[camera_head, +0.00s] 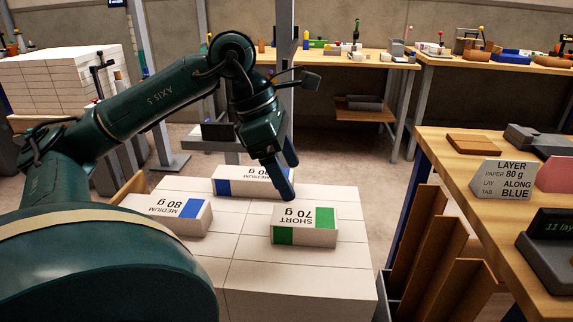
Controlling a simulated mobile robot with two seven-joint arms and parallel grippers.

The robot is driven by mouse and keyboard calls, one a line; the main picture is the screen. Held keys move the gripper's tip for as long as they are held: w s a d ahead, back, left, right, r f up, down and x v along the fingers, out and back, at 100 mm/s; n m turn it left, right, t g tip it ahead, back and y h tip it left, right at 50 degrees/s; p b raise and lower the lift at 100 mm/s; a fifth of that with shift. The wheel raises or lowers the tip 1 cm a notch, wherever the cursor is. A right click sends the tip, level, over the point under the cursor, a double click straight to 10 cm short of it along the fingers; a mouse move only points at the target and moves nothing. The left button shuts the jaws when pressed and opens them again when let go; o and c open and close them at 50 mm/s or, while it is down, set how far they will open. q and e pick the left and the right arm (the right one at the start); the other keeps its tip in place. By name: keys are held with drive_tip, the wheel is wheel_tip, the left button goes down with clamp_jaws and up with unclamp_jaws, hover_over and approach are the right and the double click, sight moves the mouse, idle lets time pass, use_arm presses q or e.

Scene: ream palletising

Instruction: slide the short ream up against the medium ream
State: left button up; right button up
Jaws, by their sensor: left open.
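The short ream (305,226), white with green ends and marked 70 g, lies on top of the stack of white reams (250,268), toward its right side. A medium ream (172,214), white with a blue patch and marked 80 g, lies to its left with a clear gap between them. Another medium ream (230,181) with blue ends lies at the back edge, partly hidden by my left gripper. My left gripper (289,183) is open and empty, pointing down just behind the short ream. I cannot tell whether a fingertip touches it. My right gripper is out of view.
Brown boards (440,255) stand between the bench and the stack. Another ream stack (55,82) is at back left. The stack top between the reams is bare.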

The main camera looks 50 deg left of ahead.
sight(310, 216)
use_arm(q)
drive_tip(key=b+x, duration=0.1)
drive_tip(key=x, duration=1.1)
drive_tip(key=shift+d+f, duration=0.15)
drive_tip(key=c, duration=1.2)
drive_tip(key=shift+b, duration=0.3)
